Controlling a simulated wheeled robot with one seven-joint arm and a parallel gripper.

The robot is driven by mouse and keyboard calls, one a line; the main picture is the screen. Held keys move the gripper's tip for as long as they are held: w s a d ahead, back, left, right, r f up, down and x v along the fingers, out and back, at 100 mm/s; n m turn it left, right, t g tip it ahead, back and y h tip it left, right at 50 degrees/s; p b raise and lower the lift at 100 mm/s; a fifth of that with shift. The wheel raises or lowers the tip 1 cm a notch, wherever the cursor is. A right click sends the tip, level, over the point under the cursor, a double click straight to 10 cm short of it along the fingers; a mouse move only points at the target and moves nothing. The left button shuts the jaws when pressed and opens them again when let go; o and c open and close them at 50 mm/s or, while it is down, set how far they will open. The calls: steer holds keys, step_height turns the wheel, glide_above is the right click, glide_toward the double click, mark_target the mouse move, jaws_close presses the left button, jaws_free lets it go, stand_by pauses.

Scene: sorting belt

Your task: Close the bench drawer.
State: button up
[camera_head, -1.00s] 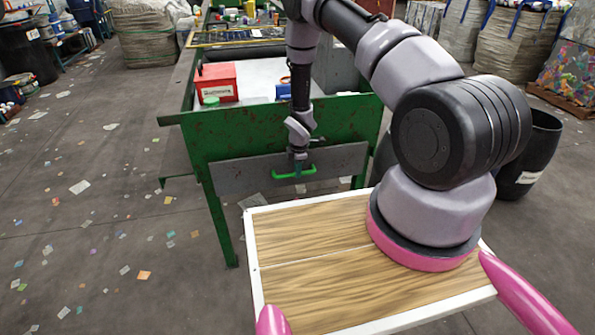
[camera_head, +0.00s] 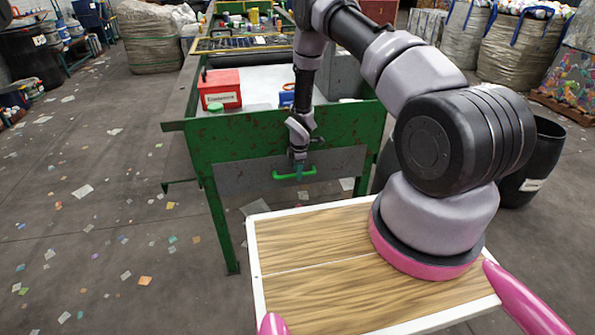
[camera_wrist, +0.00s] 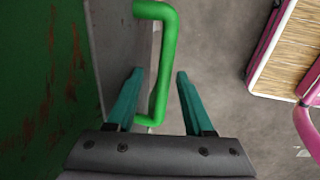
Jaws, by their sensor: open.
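The bench drawer's grey front (camera_head: 240,177) shows below the green bench top edge, with a green bar handle (camera_head: 283,177) on it. I cannot tell from the head view how far it stands out. My gripper (camera_head: 298,168) is at the handle, pointing down, its fingers small there. In the wrist view, the handle (camera_wrist: 168,60) runs between the two teal fingers of my gripper (camera_wrist: 158,85). The fingers are apart, one on each side of the bar, with a visible gap on the right side. The drawer front (camera_wrist: 108,45) lies left of the handle.
The green bench (camera_head: 230,130) carries a red box (camera_head: 219,90) on its top. A black bin (camera_head: 535,160) stands to the right. The floor left of the bench is open, with scattered scraps.

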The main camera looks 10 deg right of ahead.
step_height(320, 180, up, 10)
steer(key=s, duration=0.2)
steer(key=shift+r, duration=0.25)
steer(key=s+d+r+m+t, duration=0.15)
steer(key=r+m, duration=0.25)
steer(key=r, duration=0.8)
steer(key=s+d+r+m, duration=0.2)
steer(key=r+m, duration=0.1)
steer(key=r, duration=0.8)
steer(key=s+d+r+m+t, duration=0.15)
steer(key=r+m, duration=0.25)
steer(key=r, duration=0.8)
steer(key=s+r+m+t+y, duration=0.1)
steer(key=s+r+m, duration=0.4)
steer(key=s, duration=0.8)
steer(key=s+r+m+t+y, duration=0.1)
steer(key=s+r+m, duration=0.5)
steer(key=s+r, duration=0.5)
steer(key=s, duration=0.2)
steer(key=shift+s+a+r, duration=0.25)
steer(key=shift+s+a, duration=0.05)
steer(key=shift+s, duration=0.1)
